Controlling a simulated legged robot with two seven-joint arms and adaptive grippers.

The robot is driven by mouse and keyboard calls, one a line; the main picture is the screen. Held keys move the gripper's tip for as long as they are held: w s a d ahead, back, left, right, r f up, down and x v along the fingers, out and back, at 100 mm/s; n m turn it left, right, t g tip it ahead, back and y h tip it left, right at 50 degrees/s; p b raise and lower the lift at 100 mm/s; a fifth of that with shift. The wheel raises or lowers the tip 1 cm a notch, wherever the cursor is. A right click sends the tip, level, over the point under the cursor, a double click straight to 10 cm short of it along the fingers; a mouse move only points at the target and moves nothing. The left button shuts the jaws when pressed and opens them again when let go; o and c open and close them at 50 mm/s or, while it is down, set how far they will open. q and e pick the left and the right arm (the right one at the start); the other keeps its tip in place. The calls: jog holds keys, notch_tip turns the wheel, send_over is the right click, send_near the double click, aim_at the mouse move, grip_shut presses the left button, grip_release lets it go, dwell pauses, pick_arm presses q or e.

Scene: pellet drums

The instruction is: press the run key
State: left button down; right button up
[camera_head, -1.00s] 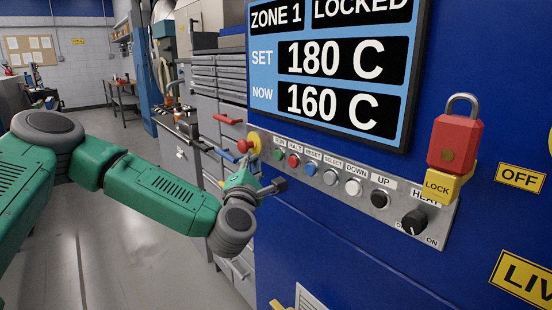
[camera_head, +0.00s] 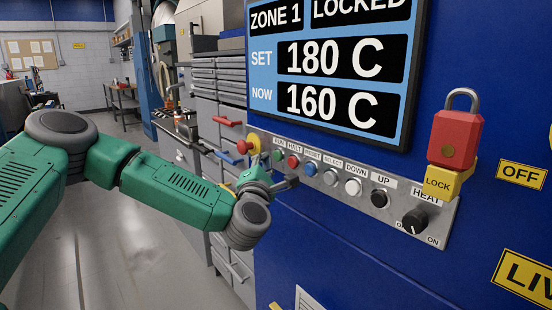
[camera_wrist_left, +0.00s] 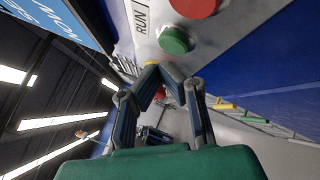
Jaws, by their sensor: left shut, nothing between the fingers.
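The run key is a green round button (camera_head: 278,155) under the RUN label, at the left end of the grey key strip on the blue machine. It also shows large in the left wrist view (camera_wrist_left: 175,40), with the red halt key (camera_wrist_left: 198,6) beside it. My left gripper (camera_head: 264,161) is just left of and below the run key. Its fingers are shut and empty. In the left wrist view the closed fingertips (camera_wrist_left: 155,70) are below the green button, with a small gap in the picture; contact does not show. My right gripper is out of view.
A red mushroom button (camera_head: 243,147) is at the left. A red padlock (camera_head: 455,140) hangs at right. The display (camera_head: 335,70) is above.

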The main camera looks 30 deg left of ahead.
pick_arm(q)
jog(key=shift+w+d, duration=0.15)
jog(key=shift+d, duration=0.05)
dwell(0.7)
jog(key=shift+w+d+r, duration=0.1)
jog(key=shift+w, duration=0.1)
jog(key=shift+w+d+b, duration=0.15)
jog(key=shift+w+b, duration=0.2)
jog(key=shift+b, duration=0.15)
dwell(0.6)
jog(key=shift+s, duration=0.1)
jog(key=shift+s+a, duration=0.3)
jog(key=shift+s, duration=0.4)
jog(key=s, duration=0.1)
jog(key=s+a, duration=0.1)
jog(key=s, duration=0.1)
jog(key=s+a, duration=0.1)
jog(key=shift+s, duration=0.3)
dwell(0.7)
